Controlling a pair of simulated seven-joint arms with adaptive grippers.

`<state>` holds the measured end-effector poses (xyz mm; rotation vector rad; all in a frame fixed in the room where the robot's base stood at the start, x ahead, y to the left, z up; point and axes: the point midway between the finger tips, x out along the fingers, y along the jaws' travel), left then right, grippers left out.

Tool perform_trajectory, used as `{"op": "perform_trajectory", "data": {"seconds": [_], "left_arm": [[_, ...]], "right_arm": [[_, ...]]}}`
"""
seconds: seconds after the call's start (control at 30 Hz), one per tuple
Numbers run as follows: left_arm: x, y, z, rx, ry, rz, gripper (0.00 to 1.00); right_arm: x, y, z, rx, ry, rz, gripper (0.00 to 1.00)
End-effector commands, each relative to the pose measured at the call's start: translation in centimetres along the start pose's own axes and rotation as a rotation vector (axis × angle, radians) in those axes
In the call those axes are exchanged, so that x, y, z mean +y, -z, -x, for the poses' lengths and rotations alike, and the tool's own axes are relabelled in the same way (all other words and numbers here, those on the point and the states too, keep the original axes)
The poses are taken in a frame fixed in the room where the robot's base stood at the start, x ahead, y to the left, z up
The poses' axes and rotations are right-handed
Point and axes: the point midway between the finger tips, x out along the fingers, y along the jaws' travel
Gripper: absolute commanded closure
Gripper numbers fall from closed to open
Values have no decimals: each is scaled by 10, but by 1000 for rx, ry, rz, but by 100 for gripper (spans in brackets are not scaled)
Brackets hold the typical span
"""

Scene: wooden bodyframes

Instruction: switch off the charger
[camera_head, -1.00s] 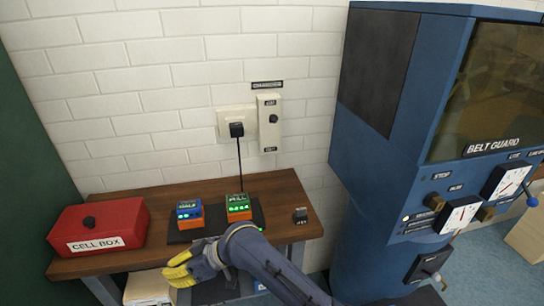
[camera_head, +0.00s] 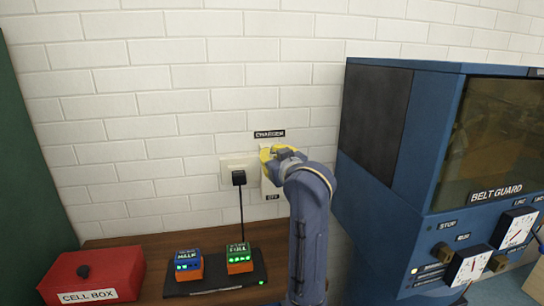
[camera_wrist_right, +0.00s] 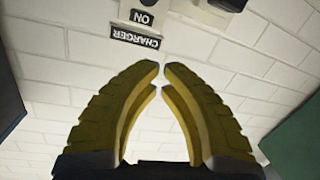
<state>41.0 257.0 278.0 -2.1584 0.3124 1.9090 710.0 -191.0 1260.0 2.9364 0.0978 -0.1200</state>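The charger switch plate (camera_head: 266,182) is on the white brick wall under the CHARGER label (camera_head: 269,134). My right gripper (camera_head: 268,152) is in front of the plate's upper part and hides the knob; the OFF label at the bottom shows. In the right wrist view the picture is upside down: the plate's ON label (camera_wrist_right: 142,18) and the CHARGER label (camera_wrist_right: 136,37) are just above the yellow fingertips (camera_wrist_right: 162,68). The fingertips are almost together with a thin gap and nothing between them. Contact with the knob cannot be seen. My left gripper is not in view.
A black plug (camera_head: 239,178) with a cord sits in the wall socket, close left of the plate. A red cell box (camera_head: 92,276) is at the left; the blue belt guard machine (camera_head: 390,200) stands at the right.

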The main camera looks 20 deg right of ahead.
Motion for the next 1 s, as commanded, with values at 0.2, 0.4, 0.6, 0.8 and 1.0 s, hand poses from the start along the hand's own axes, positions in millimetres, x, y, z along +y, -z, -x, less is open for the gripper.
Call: {"op": "perform_trajectory", "data": {"seconds": [0.2,0.4,0.6,0.8,1.0], "left_arm": [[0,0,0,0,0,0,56],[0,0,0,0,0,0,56],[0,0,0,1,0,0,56],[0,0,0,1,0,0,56],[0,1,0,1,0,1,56]], "right_arm": [[20,3,4,-4,-51,-27,100],[20,3,4,-5,-52,-27,100],[20,3,2,-6,-51,-26,100],[21,3,-17,-7,-50,-25,100],[23,2,-52,-8,-50,-25,100]]}}
